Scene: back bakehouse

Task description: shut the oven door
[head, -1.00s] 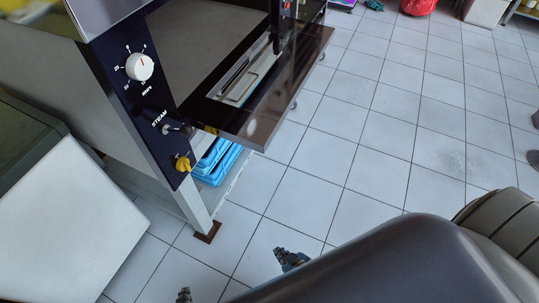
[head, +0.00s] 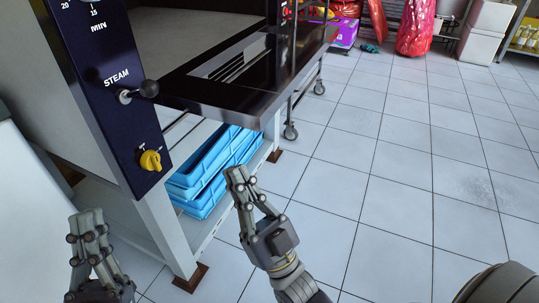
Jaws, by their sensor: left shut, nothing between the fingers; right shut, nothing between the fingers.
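The oven (head: 90,95) stands at the left, with a dark control panel bearing a steam lever and a yellow knob. Its oven door (head: 190,92) is a dark glossy panel with a window, hinged down and open, sticking out over the floor.
Blue crates (head: 212,172) are stacked on the shelf under the oven. A wheeled rack (head: 291,130) stands beyond the door. Red sacks (head: 414,28) and a white bin (head: 482,35) are at the back. The tiled floor (head: 385,165) at the right is clear.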

